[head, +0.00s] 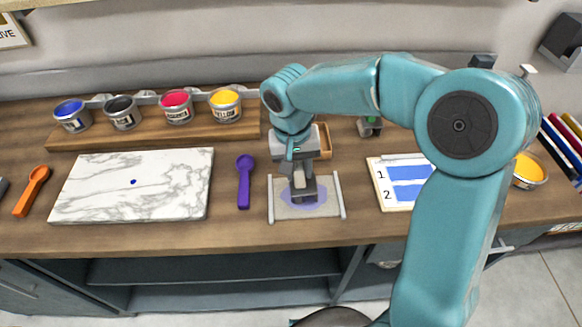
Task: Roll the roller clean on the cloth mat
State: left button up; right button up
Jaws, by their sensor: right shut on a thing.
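The cloth mat (280,212) is a pale grey rectangle between two light side rails, near the front edge of the bench. A bluish-purple stain spreads over its middle. My right gripper (300,183) comes down from above over the mat, with its fingers pointing down. It is shut on the roller, which is mostly hidden by the gripper; only a dark grey part shows low over the stain. I cannot tell whether the roller touches the cloth. My left gripper is not in view.
A marble slab (110,190) with a blue dot lies left, beside a purple spoon (244,182) and an orange spoon (32,190). Several ink tins stand on a wooden riser (190,132) behind. A numbered card (392,195) with blue swatches lies right, partly behind my arm.

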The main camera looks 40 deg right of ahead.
jog(key=shift+s+d, duration=0.45)
jog(key=shift+d, duration=0.25)
jog(key=shift+a+f+b, duration=0.1)
jog(key=shift+f+b, duration=0.05)
jog(key=shift+b, duration=0.2)
jog(key=s+d+r+p, duration=0.1)
jog(key=d+r+p, duration=0.2)
jog(key=r, duration=0.3)
jog(key=shift+s+p, duration=0.4)
jog(key=shift+p, duration=0.1)
dwell(2.0)
jog(key=shift+d, duration=0.1)
